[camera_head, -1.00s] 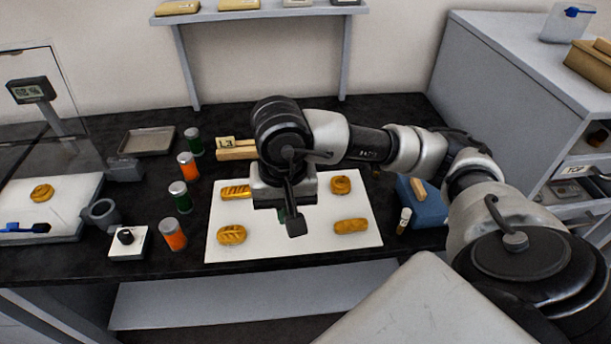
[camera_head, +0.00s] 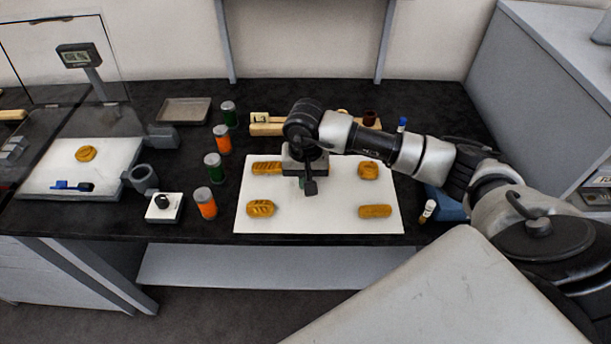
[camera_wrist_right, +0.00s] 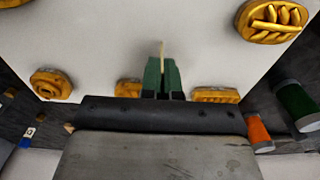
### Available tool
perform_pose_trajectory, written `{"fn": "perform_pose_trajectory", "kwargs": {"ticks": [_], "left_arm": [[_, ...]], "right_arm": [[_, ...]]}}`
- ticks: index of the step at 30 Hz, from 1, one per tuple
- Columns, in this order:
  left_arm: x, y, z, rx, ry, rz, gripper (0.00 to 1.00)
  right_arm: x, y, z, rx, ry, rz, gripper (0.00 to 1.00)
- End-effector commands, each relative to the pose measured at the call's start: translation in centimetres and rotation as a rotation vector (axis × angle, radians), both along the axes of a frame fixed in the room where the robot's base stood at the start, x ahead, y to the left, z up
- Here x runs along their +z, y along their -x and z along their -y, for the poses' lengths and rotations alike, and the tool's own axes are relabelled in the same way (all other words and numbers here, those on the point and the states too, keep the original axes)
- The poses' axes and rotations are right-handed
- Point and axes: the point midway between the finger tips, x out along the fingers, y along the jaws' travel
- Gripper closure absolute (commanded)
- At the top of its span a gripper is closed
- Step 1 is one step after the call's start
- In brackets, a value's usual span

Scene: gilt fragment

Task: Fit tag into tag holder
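My right gripper (camera_wrist_right: 161,75) has dark green fingers closed on a thin tan piece, seen edge-on in the right wrist view, which looks like the tag (camera_wrist_right: 162,48). In the head view the gripper hangs over the white mat, between the golden bread-like pieces, its fingers mostly hidden by my wrist. A long wooden holder (camera_head: 265,129) lies behind the mat, with a lettered card (camera_head: 259,118) at its left end. My arm hides the holder's middle. I cannot tell whether this is the tag holder. My left gripper is not in view.
Golden pieces (camera_head: 261,208) lie near the corners of the white mat (camera_head: 318,220). Orange and green jars (camera_head: 205,204) stand left of it. A blue block (camera_head: 447,204) and a small white-bodied bottle (camera_head: 428,211) are at its right. A grey tray (camera_head: 185,110) lies behind the jars.

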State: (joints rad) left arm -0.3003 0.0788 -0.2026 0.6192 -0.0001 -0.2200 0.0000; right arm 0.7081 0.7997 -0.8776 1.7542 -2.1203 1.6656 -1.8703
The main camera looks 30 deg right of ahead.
Motion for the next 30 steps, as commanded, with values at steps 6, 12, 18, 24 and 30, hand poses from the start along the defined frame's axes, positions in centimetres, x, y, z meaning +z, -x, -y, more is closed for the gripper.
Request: {"fn": "perform_pose_trajectory", "kwargs": {"ticks": [6,12,18,24,30], "left_arm": [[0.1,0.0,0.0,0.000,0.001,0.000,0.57],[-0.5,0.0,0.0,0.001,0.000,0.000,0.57],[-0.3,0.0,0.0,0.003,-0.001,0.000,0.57],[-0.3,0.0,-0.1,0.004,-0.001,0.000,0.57],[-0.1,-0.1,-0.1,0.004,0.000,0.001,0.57]], "right_arm": [[-0.4,0.0,0.0,0.000,-0.001,0.003,1.00],[-0.8,0.0,0.0,0.000,0.000,0.002,1.00],[-0.6,0.0,0.0,0.000,0.000,0.002,0.73],[-0.6,0.0,0.0,0.000,0.000,0.002,0.73],[0.3,-0.1,0.0,0.000,0.000,0.005,0.73]]}}
